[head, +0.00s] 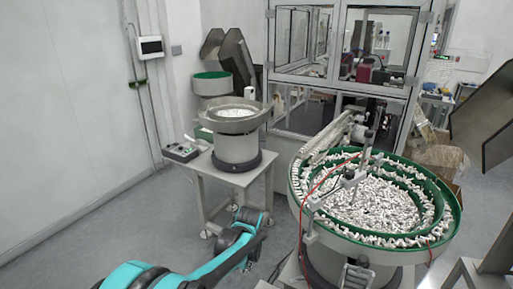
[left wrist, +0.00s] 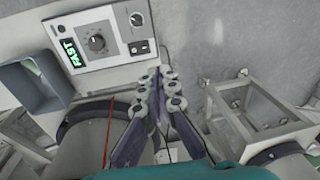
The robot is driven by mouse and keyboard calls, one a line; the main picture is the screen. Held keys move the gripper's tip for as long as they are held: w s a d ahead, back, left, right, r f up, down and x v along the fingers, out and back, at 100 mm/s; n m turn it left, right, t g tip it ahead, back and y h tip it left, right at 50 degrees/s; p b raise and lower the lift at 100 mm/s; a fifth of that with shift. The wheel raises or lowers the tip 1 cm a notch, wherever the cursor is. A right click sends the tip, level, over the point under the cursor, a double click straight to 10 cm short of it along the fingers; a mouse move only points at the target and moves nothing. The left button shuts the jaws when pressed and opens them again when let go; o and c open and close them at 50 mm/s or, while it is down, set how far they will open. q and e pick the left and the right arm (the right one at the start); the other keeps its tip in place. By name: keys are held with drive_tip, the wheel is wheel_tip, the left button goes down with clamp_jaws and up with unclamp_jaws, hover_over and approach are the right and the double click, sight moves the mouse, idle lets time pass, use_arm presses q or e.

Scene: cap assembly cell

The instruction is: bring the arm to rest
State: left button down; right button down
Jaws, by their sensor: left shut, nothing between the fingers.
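My left arm (head: 205,272), teal and dark, reaches in from the bottom left of the head view, over the floor between the small table and the large bowl feeder. My left gripper (left wrist: 160,76) shows clearly in the left wrist view. Its two dark fingers with grey joints are together at the tips, and nothing is between them. In the head view its fingers are too small to make out. My right arm and gripper are in neither view.
A large green-rimmed bowl feeder (head: 308,215) full of white parts stands right of the arm. A smaller feeder (head: 236,148) and a control box (head: 180,151) stand on a table (head: 212,176). A control panel (left wrist: 118,52) and metal frame (left wrist: 232,121) flank the gripper in the wrist view.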

use_arm(q)
drive_tip(key=s+a+r+n+t, duration=0.2)
drive_tip(key=s+a+r+t, duration=0.1)
drive_tip(key=s+a+r, duration=0.65)
drive_tip(key=s+a+r+n+t, duration=0.1)
drive_tip(key=s+a+n+t, duration=0.2)
drive_tip(key=s, duration=1)
drive_tip(key=shift+s+a+r+h, duration=0.3)
drive_tip(key=shift+a+h, duration=0.1)
drive_tip(key=shift+a, duration=0.3)
